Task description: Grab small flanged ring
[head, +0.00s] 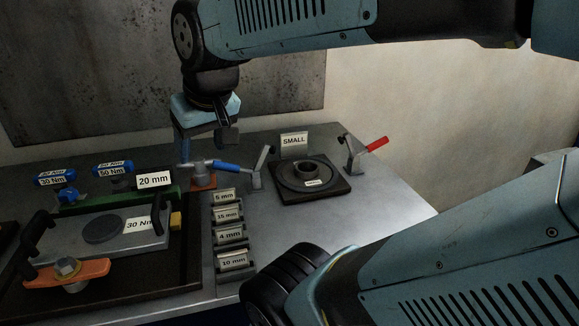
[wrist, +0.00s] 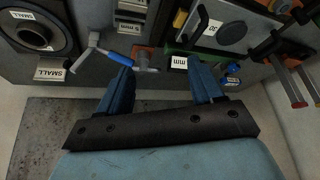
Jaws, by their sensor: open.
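The small flanged ring (head: 308,177) is dark and round, with a wide flange and a raised hub. It sits on a square black base (head: 327,194) on the bench, with a "SMALL" sign (head: 294,140) standing behind it. In the wrist view the ring (wrist: 36,32) shows at the upper left, partly cut off. My gripper (head: 208,143) is open and empty. It is above the back of the bench, left of the ring and apart from it. In the wrist view my two blue fingers (wrist: 161,82) are spread, with the ring off to their left.
Clamps with a blue handle (head: 226,165) and a red handle (head: 377,144) flank the ring's base. Labelled slots (head: 231,237) stand in front left. A fixture with a grey plate (head: 135,242) and blue torque tools (head: 112,169) fill the left. A concrete panel (head: 90,70) stands behind.

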